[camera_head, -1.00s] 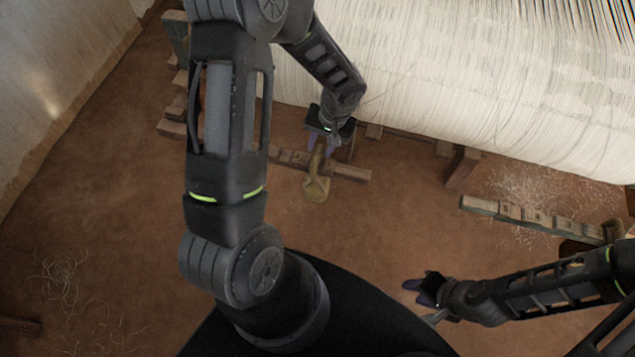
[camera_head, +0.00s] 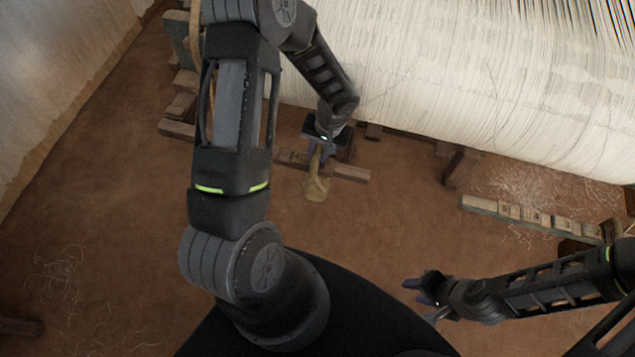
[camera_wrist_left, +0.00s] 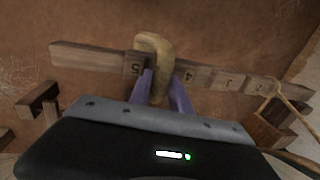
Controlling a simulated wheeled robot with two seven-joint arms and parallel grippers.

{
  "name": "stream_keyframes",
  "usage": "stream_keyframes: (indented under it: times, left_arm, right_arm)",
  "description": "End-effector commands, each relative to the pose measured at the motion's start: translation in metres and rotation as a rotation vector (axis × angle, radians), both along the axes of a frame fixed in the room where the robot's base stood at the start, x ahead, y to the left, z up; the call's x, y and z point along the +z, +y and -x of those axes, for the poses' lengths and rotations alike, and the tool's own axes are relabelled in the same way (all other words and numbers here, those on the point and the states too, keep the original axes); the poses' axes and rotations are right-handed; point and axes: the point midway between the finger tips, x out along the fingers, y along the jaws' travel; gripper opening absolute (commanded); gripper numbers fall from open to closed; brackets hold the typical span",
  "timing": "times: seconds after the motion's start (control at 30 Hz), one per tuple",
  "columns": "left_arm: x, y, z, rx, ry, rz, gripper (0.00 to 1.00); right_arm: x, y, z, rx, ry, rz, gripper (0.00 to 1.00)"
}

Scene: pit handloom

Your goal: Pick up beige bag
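The beige bag (camera_head: 315,189) is at the middle of the head view, in front of a wooden strip on the brown floor. My left gripper (camera_head: 321,151) is above it with purple fingers pointing down. In the left wrist view the bag's upper part (camera_wrist_left: 155,45) curves up between the two fingers (camera_wrist_left: 162,85), which close in on it from both sides. The bag's lower part is mostly hidden there. I cannot tell whether the bag touches the floor. My right gripper (camera_head: 418,290) is at the lower right, away from the bag, fingers apart and empty.
A numbered wooden strip (camera_head: 352,173) lies behind the bag; its numbers show in the left wrist view. The loom's white threads (camera_head: 470,90) fill the upper right. Another wooden bar (camera_head: 530,215) lies at right. Loose threads lie on the floor. Floor at left is open.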

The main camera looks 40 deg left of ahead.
Motion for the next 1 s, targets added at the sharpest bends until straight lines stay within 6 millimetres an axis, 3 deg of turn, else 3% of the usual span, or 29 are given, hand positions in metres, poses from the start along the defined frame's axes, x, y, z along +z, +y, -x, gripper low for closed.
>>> stream_keyframes:
  times: [0.27, 1.0]
  left_arm:
    - [0.0001, 0.0000, -0.0001, 0.000, 0.000, 0.000, 0.00]
    - [0.0002, -0.0001, -0.0001, 0.000, 0.000, 0.000, 0.00]
  right_arm:
    - [0.0000, 0.0000, 0.0000, 0.000, 0.000, 0.000, 0.36]
    - [0.0000, 0.0000, 0.0000, 0.000, 0.000, 0.000, 0.36]
